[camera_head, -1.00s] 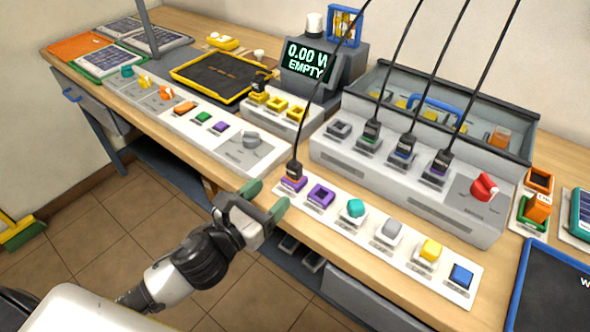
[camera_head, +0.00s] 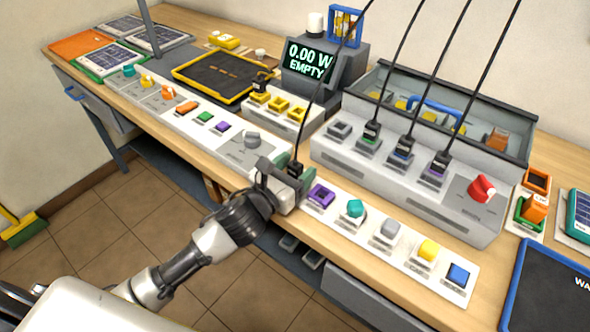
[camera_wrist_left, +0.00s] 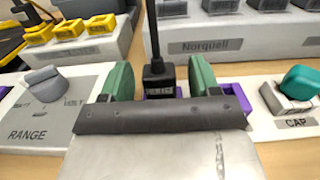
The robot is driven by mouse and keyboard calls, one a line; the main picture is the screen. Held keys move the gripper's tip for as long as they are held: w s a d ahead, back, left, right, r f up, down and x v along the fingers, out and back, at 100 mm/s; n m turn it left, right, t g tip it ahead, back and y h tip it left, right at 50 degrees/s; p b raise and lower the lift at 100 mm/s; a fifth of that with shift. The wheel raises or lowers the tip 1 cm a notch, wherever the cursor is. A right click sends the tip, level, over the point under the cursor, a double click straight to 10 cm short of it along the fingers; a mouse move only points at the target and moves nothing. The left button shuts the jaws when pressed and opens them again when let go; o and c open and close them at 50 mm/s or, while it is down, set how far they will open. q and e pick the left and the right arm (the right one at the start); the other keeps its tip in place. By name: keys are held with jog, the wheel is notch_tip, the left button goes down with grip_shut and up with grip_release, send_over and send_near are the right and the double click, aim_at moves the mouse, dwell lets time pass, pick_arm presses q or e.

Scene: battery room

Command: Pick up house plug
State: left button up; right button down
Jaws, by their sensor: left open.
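The house plug (camera_head: 295,170) is a black plug with a cord rising from its top. It stands upright in a purple socket at the left end of the white front strip (camera_head: 372,250). In the left wrist view the plug (camera_wrist_left: 158,76) sits between the two green fingers of my left gripper (camera_wrist_left: 160,82), with a gap on each side. The purple socket (camera_wrist_left: 160,93) shows partly below it. In the head view my left gripper (camera_head: 291,182) is around the plug and hides the socket. My left gripper is open. My right gripper is not in view.
An empty purple socket (camera_head: 320,195) and a teal knob (camera_head: 355,208) stand just right of the gripper. A panel with a grey range knob (camera_head: 252,140) is on the left. Behind stands a grey unit (camera_head: 400,180) with several corded plugs.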

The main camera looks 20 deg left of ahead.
pick_arm(q)
jog(key=c, duration=1)
